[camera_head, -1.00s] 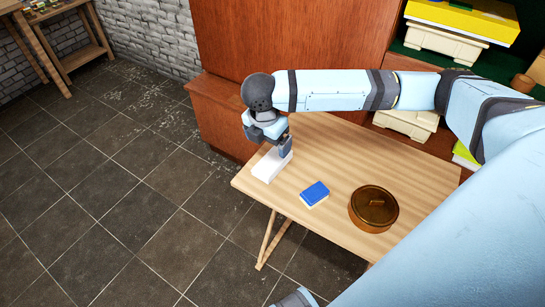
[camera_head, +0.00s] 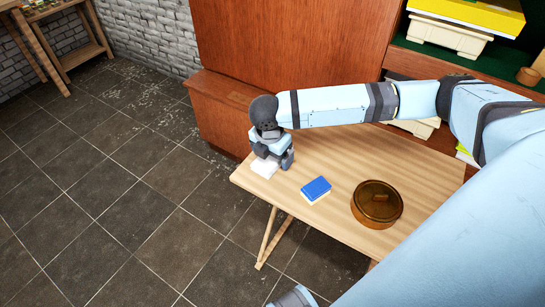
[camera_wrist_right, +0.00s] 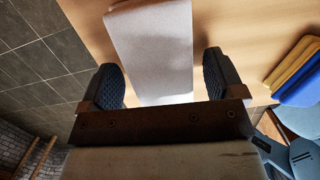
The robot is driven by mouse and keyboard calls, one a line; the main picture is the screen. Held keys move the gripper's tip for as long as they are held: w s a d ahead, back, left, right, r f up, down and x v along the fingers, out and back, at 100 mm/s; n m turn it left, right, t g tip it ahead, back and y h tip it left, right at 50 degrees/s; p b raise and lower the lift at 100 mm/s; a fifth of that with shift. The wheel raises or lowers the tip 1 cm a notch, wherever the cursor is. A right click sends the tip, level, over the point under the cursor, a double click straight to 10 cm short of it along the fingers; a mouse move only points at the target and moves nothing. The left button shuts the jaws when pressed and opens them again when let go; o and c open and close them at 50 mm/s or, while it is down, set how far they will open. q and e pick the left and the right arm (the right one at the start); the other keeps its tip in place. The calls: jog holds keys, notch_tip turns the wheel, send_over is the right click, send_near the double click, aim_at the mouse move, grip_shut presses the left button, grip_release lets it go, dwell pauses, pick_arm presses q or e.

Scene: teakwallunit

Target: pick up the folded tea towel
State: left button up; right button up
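The folded tea towel (camera_head: 264,168) is a white, flat folded bundle at the left corner of the wooden table. My right gripper (camera_head: 273,158) is directly over it, pointing down, and hides part of it. In the right wrist view the towel (camera_wrist_right: 155,50) runs between the two dark fingers of the gripper (camera_wrist_right: 165,80). The fingers are wide apart, one on each side, with a small gap to each towel edge. My left gripper is not in view.
A reddish wooden cabinet (camera_head: 290,50) stands behind. Tiled floor lies open to the left.

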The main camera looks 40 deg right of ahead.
jog(key=c, duration=0.8)
notch_tip(320, 180, up, 20)
jog(key=p, duration=0.5)
jog(key=o, duration=0.3)
jog(key=shift+c, duration=1.1)
